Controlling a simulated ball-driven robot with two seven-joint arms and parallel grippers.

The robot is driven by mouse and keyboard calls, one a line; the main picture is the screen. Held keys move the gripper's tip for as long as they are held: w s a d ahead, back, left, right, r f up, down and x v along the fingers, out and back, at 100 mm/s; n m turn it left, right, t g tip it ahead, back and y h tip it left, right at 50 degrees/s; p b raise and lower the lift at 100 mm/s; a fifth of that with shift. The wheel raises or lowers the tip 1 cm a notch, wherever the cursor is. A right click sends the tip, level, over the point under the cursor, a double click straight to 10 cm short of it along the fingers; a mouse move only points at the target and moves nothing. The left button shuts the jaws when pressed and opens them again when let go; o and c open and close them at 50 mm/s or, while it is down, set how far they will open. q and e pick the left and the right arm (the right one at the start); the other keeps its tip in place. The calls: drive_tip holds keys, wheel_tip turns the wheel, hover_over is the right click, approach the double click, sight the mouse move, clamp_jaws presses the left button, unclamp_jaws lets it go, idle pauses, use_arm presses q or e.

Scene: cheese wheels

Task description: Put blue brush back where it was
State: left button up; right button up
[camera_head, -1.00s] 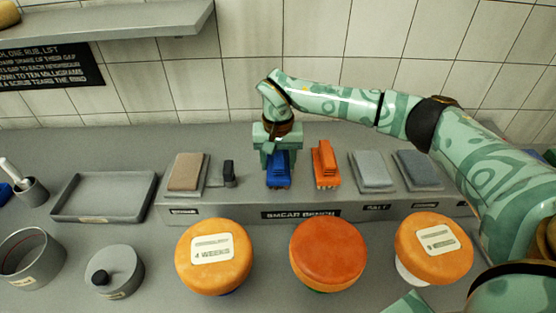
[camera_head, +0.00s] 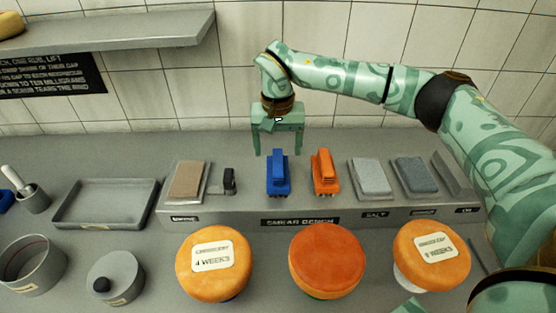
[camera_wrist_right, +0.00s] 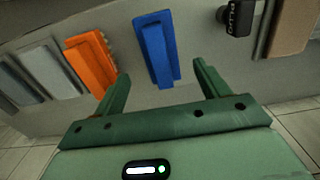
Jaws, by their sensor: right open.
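The blue brush (camera_head: 278,174) stands on the raised grey smear bench, left of the orange brush (camera_head: 324,174). My right gripper (camera_head: 278,150) is open and empty, just above and behind the blue brush. In the right wrist view the blue brush (camera_wrist_right: 157,50) lies ahead of the spread fingers (camera_wrist_right: 163,85), apart from both. The orange brush (camera_wrist_right: 90,63) shows to its left there. My left gripper is not in view.
The smear bench (camera_head: 348,212) also holds a brown block (camera_head: 187,179), a small dark stamp-like piece (camera_head: 229,181) and grey blocks (camera_head: 370,178). Cheese wheels (camera_head: 328,258) stand in front. A grey tray (camera_head: 65,222) lies to the left.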

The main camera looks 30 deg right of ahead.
sight(278, 162)
wheel_tip(278, 162, up, 4)
drive_tip(key=shift+r, duration=0.2)
idle(0.3)
